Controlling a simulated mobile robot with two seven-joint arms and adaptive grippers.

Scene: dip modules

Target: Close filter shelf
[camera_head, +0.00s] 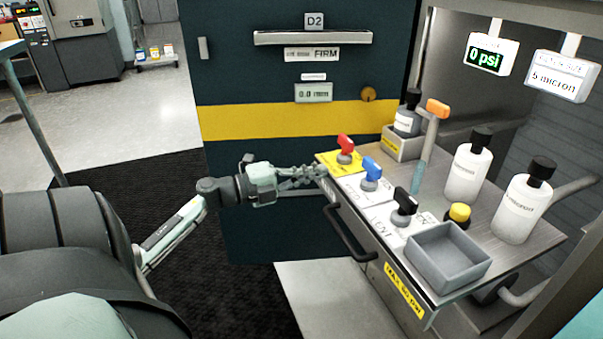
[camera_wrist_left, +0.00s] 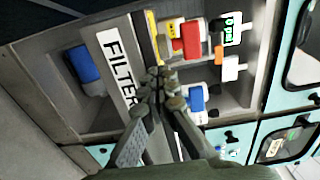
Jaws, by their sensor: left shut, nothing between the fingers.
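The filter shelf (camera_head: 478,222) is a metal-topped slab with a dark bar handle (camera_head: 350,238) on its front face, standing out from a grey recess. Its front carries a white FILTER label (camera_wrist_left: 119,70) in the left wrist view. Red (camera_head: 345,144), blue (camera_head: 371,168) and black (camera_head: 405,200) valve handles line its front edge. My left gripper (camera_head: 318,173) is shut and empty at the shelf's far-left front corner, beside the red valve. In the left wrist view its closed fingertips (camera_wrist_left: 158,82) overlap the shelf's front edge; contact is unclear. My right gripper is out of view.
White bottles (camera_head: 468,170), a grey tray (camera_head: 446,258), a yellow button (camera_head: 459,214) and an orange-handled tool (camera_head: 430,140) sit on the shelf. A dark D2 panel (camera_head: 300,190) stands behind my left gripper. Pipes (camera_head: 575,188) run behind the bottles. Open floor lies left.

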